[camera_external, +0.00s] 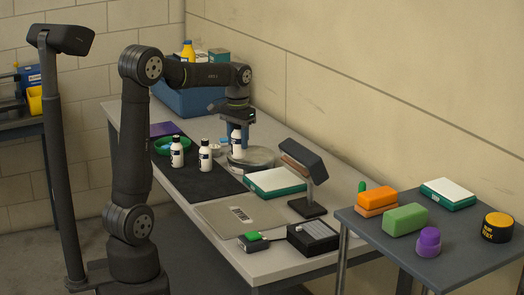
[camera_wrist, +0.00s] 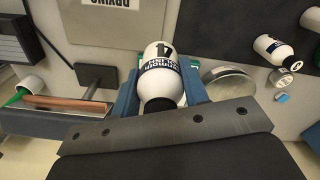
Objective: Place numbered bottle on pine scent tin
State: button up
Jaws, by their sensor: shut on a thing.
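My gripper (camera_external: 236,128) points down and is shut on a white bottle (camera_external: 237,143) with a dark label. In the wrist view the bottle (camera_wrist: 161,60) sits between the blue fingers, dark cap towards me, with a number 4 on its side.
Two similar bottles (camera_external: 205,158) (camera_external: 177,153) stand on the black mat (camera_external: 190,180), near a green bowl (camera_external: 160,148). A green-and-white box (camera_external: 275,182) and a dark lamp-like stand (camera_external: 305,165) are to the right. A grey drying mat (camera_external: 225,215) lies in front.

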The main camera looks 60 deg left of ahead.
jog(key=w+a+r, duration=0.2)
jog(key=w+a, duration=0.6)
jog(key=a, duration=0.5)
send_over(213, 146)
notch_tip(213, 146, down, 8)
jog(key=shift+n, duration=0.4)
jog(key=shift+d+f, duration=0.15)
jog(key=shift+f, duration=1.9)
jog(key=shift+f, duration=0.15)
jog(key=shift+f, duration=0.35)
jog(key=o, duration=1.1)
jog(key=shift+c, duration=0.2)
